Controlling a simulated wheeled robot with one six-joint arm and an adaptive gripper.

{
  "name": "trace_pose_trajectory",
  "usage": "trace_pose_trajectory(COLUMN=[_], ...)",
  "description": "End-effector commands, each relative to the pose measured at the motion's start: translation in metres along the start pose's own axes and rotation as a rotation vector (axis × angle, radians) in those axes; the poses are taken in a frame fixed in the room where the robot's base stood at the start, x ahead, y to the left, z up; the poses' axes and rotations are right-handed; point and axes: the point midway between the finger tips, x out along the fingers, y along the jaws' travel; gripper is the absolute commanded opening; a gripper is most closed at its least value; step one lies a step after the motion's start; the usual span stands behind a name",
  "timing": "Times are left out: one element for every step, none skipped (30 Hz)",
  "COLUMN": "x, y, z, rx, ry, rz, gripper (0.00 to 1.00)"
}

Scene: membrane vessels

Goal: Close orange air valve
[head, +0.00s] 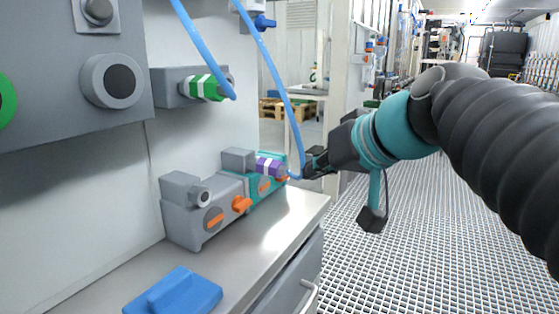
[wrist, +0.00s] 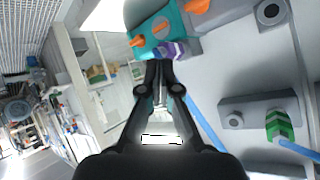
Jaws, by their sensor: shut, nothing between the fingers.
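Several orange valve handles sit on the pump blocks on the bench. Another orange handle (head: 281,178) is at the teal block's far end, partly hidden. In the wrist view, orange handles show on the teal block (wrist: 138,40) and near the top (wrist: 197,6). Which one is the air valve I cannot tell. My gripper (head: 306,172) is shut and empty, close to the purple-banded connector (head: 270,167); its fingertips (wrist: 160,66) appear just below that connector in the wrist view.
A blue hose (head: 275,75) hangs down to the purple connector, close beside my gripper. A green-banded connector (head: 205,87) is on the wall unit above. A blue block (head: 173,293) lies on the grey bench (head: 262,250). The grating floor at right is open.

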Motion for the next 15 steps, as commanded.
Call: trace_pose_trajectory(x=[-0.005, -0.008, -0.014, -0.018, -0.023, -0.03, -0.036, -0.042, -0.05, -0.058, -0.065, -0.075, -0.083, -0.091, -0.101], y=[-0.012, -0.019, -0.029, -0.036, -0.044, -0.054, -0.062, -0.069, -0.08, -0.088, -0.095, -0.105, -0.113, -0.119, -0.128], z=[-0.03, -0.045, -0.067, -0.083, -0.098, -0.119, -0.134, -0.149, -0.169, -0.183, -0.197, -0.215, -0.227, -0.238, -0.252], rx=[-0.019, -0.033, -0.051, -0.065, -0.08, -0.102, -0.118, -0.136, -0.159, -0.179, -0.198, -0.224, -0.243, -0.261, -0.285], ry=[0.045, 0.072, 0.111, 0.14, 0.17, 0.21, 0.241, 0.273, 0.316, 0.35, 0.383, 0.428, 0.462, 0.494, 0.537], rz=[-0.044, -0.07, -0.107, -0.134, -0.161, -0.196, -0.224, -0.251, -0.287, -0.315, -0.341, -0.376, -0.401, -0.425, -0.455], gripper=[0.0, 0.0, 0.0, 0.0, 0.0, 0.0, 0.0, 0.0, 0.0, 0.0, 0.0, 0.0, 0.0, 0.0, 0.0])
